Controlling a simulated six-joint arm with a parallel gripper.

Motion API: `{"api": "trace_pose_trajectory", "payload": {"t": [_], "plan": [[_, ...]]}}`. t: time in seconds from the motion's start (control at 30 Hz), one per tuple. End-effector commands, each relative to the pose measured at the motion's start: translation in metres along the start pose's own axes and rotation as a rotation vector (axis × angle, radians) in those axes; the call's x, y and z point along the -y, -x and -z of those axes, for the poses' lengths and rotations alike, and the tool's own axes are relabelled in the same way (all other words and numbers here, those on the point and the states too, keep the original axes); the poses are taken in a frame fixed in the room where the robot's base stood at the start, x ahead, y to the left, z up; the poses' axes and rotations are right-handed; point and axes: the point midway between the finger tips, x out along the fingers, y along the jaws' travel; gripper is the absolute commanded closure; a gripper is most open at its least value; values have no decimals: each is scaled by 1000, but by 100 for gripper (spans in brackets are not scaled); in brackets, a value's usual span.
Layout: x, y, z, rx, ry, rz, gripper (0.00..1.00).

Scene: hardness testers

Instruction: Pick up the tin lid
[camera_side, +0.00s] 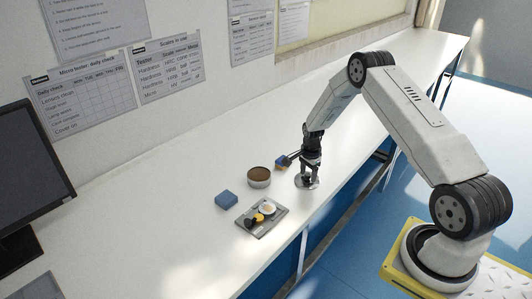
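The tin lid (300,184) looks like a thin, round, silvery disc low on the white bench, near its front edge. My gripper (308,177) points down with its fingertips right at the lid, covering part of it. The fingers are small and dark here, so I cannot tell whether they are open or shut on the lid. I also cannot tell whether the lid touches the bench. A round tin (259,177) with a brown top surface stands just left of the gripper.
A small blue and yellow object (281,162) lies just behind the gripper, left of it. A blue block (226,200) and a grey tray (263,232) with small yellow, black and white items are to the left. A monitor (30,180) stands far left. The bench (400,75) is clear at back right.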

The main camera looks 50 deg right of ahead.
Motion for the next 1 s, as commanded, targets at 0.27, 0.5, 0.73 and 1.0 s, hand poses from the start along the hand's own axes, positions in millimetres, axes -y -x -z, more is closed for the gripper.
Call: {"api": "trace_pose_trajectory", "payload": {"t": [0.27,0.5,0.73,1.0], "plan": [[0,0,0,0,0,0,100],[0,1,0,0,0,0,100],[1,8,0,-1,0,2,100],[0,34,0,-1,0,2,100]]}}
